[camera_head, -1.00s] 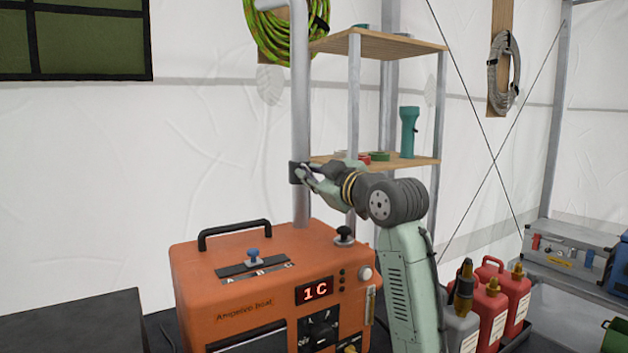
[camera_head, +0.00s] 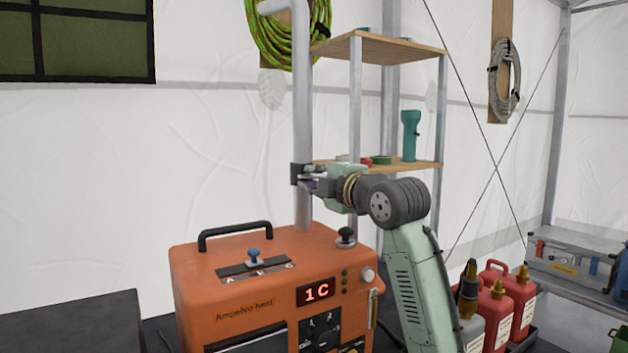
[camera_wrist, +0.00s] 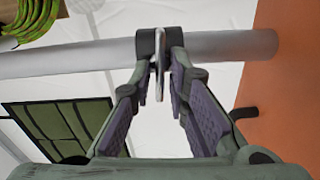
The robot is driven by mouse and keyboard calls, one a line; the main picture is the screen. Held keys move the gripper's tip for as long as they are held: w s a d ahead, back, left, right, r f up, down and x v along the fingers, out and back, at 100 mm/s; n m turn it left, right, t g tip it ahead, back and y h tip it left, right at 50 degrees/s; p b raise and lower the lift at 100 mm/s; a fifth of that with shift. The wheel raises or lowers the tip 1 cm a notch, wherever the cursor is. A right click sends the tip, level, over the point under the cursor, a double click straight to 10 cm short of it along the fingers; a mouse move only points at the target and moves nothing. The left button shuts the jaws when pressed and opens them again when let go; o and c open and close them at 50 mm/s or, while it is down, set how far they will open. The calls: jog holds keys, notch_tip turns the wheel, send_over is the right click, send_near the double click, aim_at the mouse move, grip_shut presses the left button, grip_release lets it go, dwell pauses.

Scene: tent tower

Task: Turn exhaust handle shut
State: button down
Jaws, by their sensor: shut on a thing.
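The grey exhaust pipe (camera_head: 302,120) rises upright from the orange heater (camera_head: 235,290). A black collar (camera_head: 296,174) goes around the pipe at about mid-height. A thin metal exhaust handle (camera_wrist: 160,80) sticks out from the collar, seen nearly edge-on in the wrist view. My gripper (camera_head: 312,184) reaches the collar from the right and is shut on the handle, which lies between its fingertips (camera_wrist: 162,72). In the head view, the fingers and wrist hide most of the handle.
A shelf rack (camera_head: 400,165) with a teal flashlight (camera_head: 410,135) stands close behind my arm. Red canisters (camera_head: 495,310) and a metal case (camera_head: 570,260) are at the lower right. A dark box (camera_head: 75,325) is at the lower left. The left of the pipe is clear.

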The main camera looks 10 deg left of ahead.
jog(key=shift+n, duration=0.5)
jog(key=c, duration=1.8)
grip_release()
jog(key=shift+o, duration=0.2)
jog(key=v, duration=0.7)
jog(key=shift+s+d, duration=0.2)
